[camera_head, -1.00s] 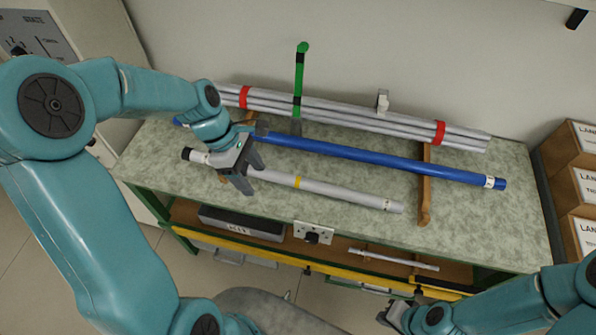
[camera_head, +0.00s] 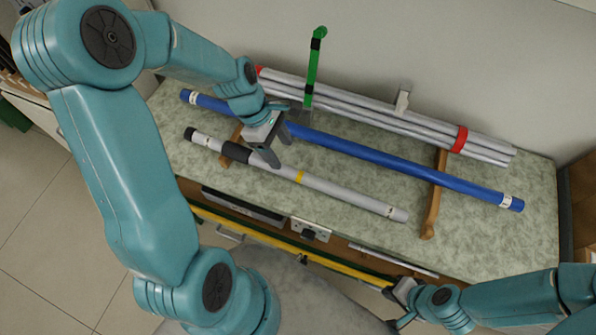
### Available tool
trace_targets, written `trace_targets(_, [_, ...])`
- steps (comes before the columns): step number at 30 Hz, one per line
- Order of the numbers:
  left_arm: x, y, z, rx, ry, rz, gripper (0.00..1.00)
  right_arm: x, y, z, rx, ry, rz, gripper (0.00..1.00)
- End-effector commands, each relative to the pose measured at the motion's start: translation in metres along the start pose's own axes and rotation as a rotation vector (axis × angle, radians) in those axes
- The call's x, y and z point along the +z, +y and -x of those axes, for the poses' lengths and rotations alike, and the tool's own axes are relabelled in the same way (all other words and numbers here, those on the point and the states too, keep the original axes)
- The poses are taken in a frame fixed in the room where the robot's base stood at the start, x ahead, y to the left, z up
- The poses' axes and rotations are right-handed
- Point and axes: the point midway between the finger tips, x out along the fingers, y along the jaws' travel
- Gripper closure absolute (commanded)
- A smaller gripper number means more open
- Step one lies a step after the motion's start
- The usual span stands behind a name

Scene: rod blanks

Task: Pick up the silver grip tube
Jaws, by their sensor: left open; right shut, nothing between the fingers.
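The silver grip tube (camera_head: 340,191) lies along the front of the bench top. It has a black left end, a dark grip sleeve (camera_head: 236,152) and a yellow band. My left gripper (camera_head: 279,151) is open and empty, just right of the sleeve, with one fingertip overlapping the tube's back edge in the picture. I cannot tell whether it touches the tube. My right gripper (camera_head: 400,298) is shut and empty, low in front of the bench, far from the tube.
A long blue tube (camera_head: 400,166) lies behind on wooden supports (camera_head: 433,200). A silver bundle with red bands (camera_head: 380,118) lies at the back. A green upright post (camera_head: 312,70) stands behind my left gripper. The bench top (camera_head: 500,235) is clear at the front right.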

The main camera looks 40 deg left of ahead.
Motion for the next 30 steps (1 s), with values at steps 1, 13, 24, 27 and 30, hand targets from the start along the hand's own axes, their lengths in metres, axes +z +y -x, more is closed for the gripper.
trace_targets(1, [0.001,-0.002,-0.014,-0.007,-0.001,0.001,0.36,0.000,0.000,0.001,0.000,0.000,0.000,1.00])
trace_targets(13, [0.003,-0.001,-0.066,-0.002,-0.001,0.000,0.36,0.000,-0.001,0.003,0.000,0.000,0.000,1.00])
trace_targets(24, [0.004,0.000,-0.114,-0.001,0.000,0.000,0.36,0.000,-0.003,0.007,0.000,0.001,0.000,1.00])
trace_targets(27, [0.004,0.000,-0.114,0.001,0.000,-0.001,0.36,0.000,-0.003,0.007,0.000,0.001,0.000,1.00])
trace_targets(30, [0.004,0.000,-0.114,0.001,0.000,-0.001,0.36,0.000,-0.002,0.007,0.000,0.000,0.000,1.00])
